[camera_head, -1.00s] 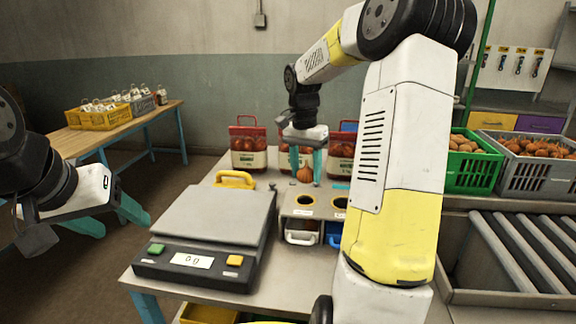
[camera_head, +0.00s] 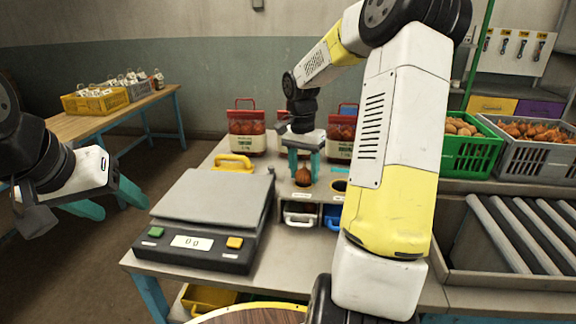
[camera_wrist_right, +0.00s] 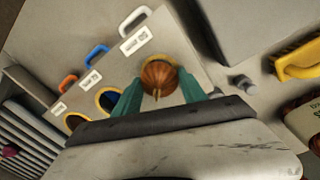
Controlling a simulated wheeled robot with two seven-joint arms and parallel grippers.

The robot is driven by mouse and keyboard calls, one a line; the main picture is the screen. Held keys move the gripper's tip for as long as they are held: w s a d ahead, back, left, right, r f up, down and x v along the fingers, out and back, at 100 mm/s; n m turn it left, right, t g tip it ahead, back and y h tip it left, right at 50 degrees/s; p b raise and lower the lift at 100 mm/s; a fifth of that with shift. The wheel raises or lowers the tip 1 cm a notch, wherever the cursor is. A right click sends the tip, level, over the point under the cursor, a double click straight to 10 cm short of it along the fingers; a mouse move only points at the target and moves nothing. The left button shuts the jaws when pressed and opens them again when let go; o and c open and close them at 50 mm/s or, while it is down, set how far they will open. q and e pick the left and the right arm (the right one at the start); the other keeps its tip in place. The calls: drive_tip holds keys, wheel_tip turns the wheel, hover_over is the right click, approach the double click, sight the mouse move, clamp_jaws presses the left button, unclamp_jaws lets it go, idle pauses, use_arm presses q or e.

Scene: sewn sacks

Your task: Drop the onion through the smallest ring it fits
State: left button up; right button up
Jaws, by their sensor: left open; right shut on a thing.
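The brown onion (camera_head: 303,178) is between the teal fingers of my right gripper (camera_head: 303,165), which is shut on it. It is at the ring in the box top nearest the scale, hiding most of that opening. In the right wrist view, the onion (camera_wrist_right: 159,77) covers most of this ring, with a yellow rim (camera_wrist_right: 158,57) showing behind it. Two more rings, a middle one (camera_wrist_right: 108,99) and an end one (camera_wrist_right: 75,121), lie beside it. The middle ring also shows in the head view (camera_head: 339,186). My left gripper (camera_head: 122,208) is open and empty at left.
A scale (camera_head: 208,208) stands left of the ring box, whose front has white, blue and orange handles. Red-topped bags (camera_head: 247,130) stand behind. A green crate (camera_head: 470,150), a grey crate (camera_head: 540,150) and rollers (camera_head: 515,235) are at right.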

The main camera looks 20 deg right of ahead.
drive_tip(key=o, duration=1.4)
drive_tip(key=shift+o, duration=0.2)
drive_tip(key=shift+r, duration=0.15)
drive_tip(key=r, duration=0.7)
drive_tip(key=shift+w+a+r, duration=0.15)
drive_tip(key=shift+w+r, duration=0.05)
drive_tip(key=shift+r, duration=0.1)
